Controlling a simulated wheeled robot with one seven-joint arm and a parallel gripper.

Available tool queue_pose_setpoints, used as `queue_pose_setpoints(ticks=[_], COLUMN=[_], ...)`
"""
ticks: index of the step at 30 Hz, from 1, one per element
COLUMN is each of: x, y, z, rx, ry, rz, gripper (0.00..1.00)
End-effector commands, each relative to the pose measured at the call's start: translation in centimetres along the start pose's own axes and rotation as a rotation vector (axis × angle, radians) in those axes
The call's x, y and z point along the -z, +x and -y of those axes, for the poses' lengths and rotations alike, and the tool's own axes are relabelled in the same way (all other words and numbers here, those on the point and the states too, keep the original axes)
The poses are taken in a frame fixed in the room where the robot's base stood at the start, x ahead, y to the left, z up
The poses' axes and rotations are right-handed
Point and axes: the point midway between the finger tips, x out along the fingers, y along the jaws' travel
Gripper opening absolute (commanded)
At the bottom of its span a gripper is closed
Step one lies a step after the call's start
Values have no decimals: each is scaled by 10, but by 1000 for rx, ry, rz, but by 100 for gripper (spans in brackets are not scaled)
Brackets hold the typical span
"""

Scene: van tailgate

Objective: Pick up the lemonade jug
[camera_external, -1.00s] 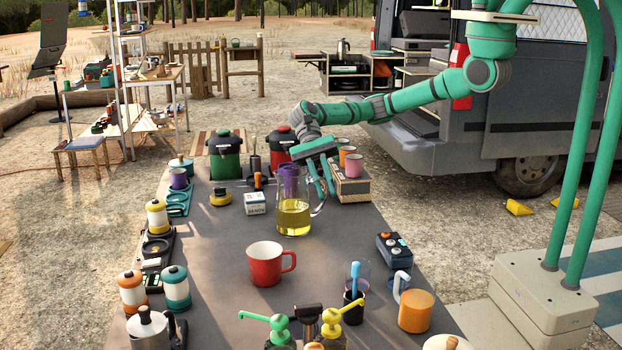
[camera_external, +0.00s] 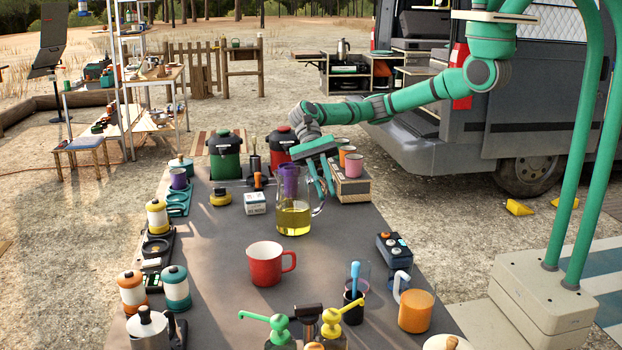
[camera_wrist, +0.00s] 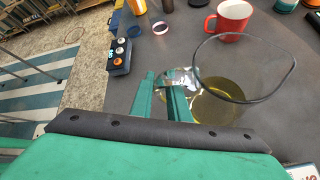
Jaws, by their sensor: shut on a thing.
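The lemonade jug (camera_external: 293,217) is clear glass with yellow liquid in its lower part. It stands upright on the grey table, and a purple thing shows behind or in its upper part. My gripper (camera_external: 326,182) is at the jug's right side, shut on its handle. In the wrist view my green fingers (camera_wrist: 165,98) close around the glass handle, and the jug (camera_wrist: 222,103) with its round rim and yellow liquid is just to their right. Whether the jug's base touches the table is hard to tell.
A red mug (camera_external: 265,264) stands in front of the jug, and a small white box (camera_external: 255,204) is to its left. A crate with cups (camera_external: 350,190) is close behind my gripper on the right. A dark control box (camera_external: 394,250) lies at the right edge.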

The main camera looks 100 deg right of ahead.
Motion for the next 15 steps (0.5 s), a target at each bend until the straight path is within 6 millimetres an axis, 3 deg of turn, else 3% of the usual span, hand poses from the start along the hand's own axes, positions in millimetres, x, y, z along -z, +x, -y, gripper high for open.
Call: queue_pose_setpoints(ticks=[15], x=[-4], y=[-3], z=[-1], rx=[0], ry=[-3], rz=[3], gripper=[0])
